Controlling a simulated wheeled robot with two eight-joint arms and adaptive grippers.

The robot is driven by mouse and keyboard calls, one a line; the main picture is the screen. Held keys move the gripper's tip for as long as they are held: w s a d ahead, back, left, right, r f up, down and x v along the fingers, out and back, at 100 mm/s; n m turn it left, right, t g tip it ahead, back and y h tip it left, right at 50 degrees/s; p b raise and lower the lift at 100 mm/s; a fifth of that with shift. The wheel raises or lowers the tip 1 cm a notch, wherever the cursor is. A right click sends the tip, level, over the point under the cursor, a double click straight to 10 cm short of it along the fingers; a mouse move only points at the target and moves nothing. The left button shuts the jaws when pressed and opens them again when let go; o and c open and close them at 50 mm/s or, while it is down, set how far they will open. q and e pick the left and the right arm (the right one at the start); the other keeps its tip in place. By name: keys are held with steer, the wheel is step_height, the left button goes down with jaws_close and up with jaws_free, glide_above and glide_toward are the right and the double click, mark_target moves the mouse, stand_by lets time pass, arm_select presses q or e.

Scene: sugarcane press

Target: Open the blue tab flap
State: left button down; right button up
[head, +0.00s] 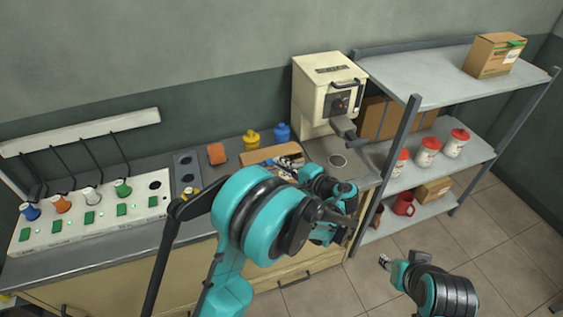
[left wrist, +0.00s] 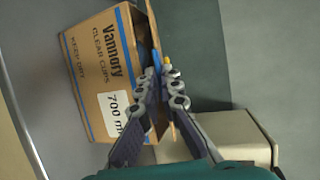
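A cardboard box (left wrist: 95,75) printed "Vannory clear cups" and "700 ml" fills the left of the left wrist view. In the head view the box (head: 258,155) is on the counter, partly hidden by my left arm. The blue tab flap (left wrist: 155,58) stands at its edge, mostly covered by my fingers. My left gripper (left wrist: 160,75) has its fingertips close together on either side of the flap and looks shut on it. My right gripper (head: 384,261) is over the floor at lower right, away from the box; its opening is too small to judge.
A cream machine (head: 325,92) stands right of the box. Yellow (head: 251,140) and blue (head: 282,132) bottles stand behind it. A shelf rack (head: 440,75) stands at right.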

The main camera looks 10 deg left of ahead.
arm_select(q)
steer(key=w+a+r+g+h+p, duration=0.1)
steer(key=r+p, duration=0.1)
steer(key=p, duration=0.1)
steer(key=w+a+r+m+g+h+p, duration=0.1)
steer(key=r+g+h+p, duration=0.1)
steer(key=r+p, duration=0.1)
steer(key=w+r+g+h+p, duration=0.1)
steer(key=r+g+p, duration=0.1)
steer(key=p, duration=0.2)
steer(key=shift+w+a+r+m+h, duration=0.2)
steer(key=shift+w+a+m+h, duration=0.2)
steer(key=w+a+r+g+h+p, duration=0.1)
steer(key=w+a+g+h+p, duration=0.1)
steer(key=w, duration=0.3)
steer(key=shift+w+a+r+m+g+p, duration=0.4)
steer(key=shift+a+g+p, duration=0.1)
steer(key=shift+a+p, duration=0.35)
steer(key=c, duration=1.7)
jaws_free()
steer(key=shift+r, duration=0.1)
